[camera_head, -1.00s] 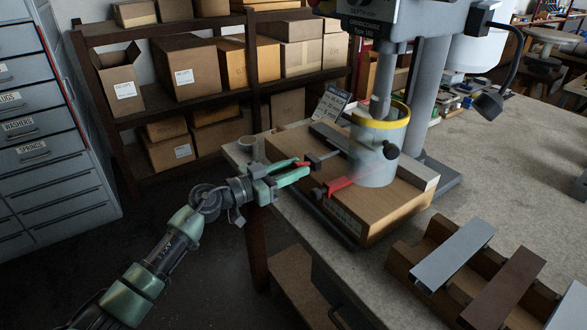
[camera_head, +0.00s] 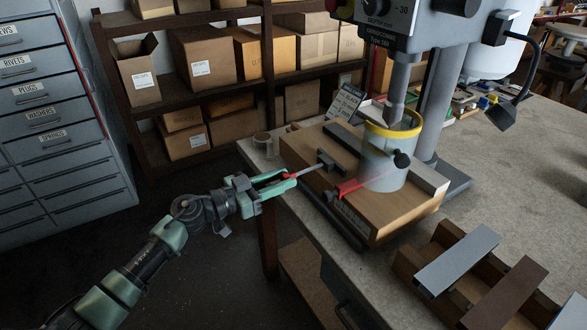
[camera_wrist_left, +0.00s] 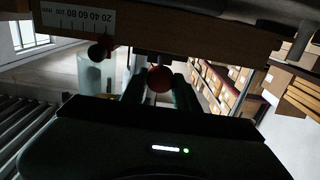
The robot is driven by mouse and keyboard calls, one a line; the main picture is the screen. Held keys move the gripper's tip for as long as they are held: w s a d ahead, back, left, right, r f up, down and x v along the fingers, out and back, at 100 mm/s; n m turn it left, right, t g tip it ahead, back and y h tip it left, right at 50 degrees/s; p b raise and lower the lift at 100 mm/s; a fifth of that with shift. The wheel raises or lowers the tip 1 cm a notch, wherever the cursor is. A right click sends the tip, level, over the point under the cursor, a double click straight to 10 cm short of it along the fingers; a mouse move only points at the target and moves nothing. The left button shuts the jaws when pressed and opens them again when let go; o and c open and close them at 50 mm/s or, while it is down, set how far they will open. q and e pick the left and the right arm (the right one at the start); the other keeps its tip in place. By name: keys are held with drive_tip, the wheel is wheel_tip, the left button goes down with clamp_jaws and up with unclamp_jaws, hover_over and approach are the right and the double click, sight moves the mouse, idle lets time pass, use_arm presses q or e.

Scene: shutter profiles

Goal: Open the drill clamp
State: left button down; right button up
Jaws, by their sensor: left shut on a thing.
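The drill press has a wooden base board (camera_head: 385,215) on the bench, with a clear guard cylinder (camera_head: 384,165) with a yellow rim above it. A clamp with a dark block (camera_head: 327,160) and a thin metal rod (camera_head: 307,169) sits at the board's left side. My left gripper (camera_head: 283,181) is shut on the clamp's red handle (camera_head: 268,176), at the rod's outer end and left of the board. In the left wrist view, a round red knob (camera_wrist_left: 160,78) shows between the two dark fingers. My right gripper is not in view.
A wooden rack (camera_head: 435,250) holding grey and brown profiles (camera_head: 458,260) stands at the front right of the bench. A roll (camera_head: 262,141) stands near the bench's left corner. Shelves with cardboard boxes (camera_head: 205,60) are behind, and a grey drawer cabinet (camera_head: 60,120) is left.

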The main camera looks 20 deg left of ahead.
use_arm(q)
drive_tip(key=shift+f, duration=0.1)
drive_tip(key=c, duration=1.2)
unclamp_jaws()
drive_tip(key=shift+a, duration=0.1)
drive_tip(key=shift+c, duration=0.2)
drive_tip(key=shift+o, duration=0.9)
drive_tip(key=shift+s+a, duration=0.1)
drive_tip(key=shift+s, duration=0.05)
drive_tip(key=shift+s+a, duration=0.1)
drive_tip(key=b+v, duration=0.1)
drive_tip(key=v, duration=0.6)
drive_tip(key=shift+s+a, duration=0.2)
drive_tip(key=shift+s, duration=0.15)
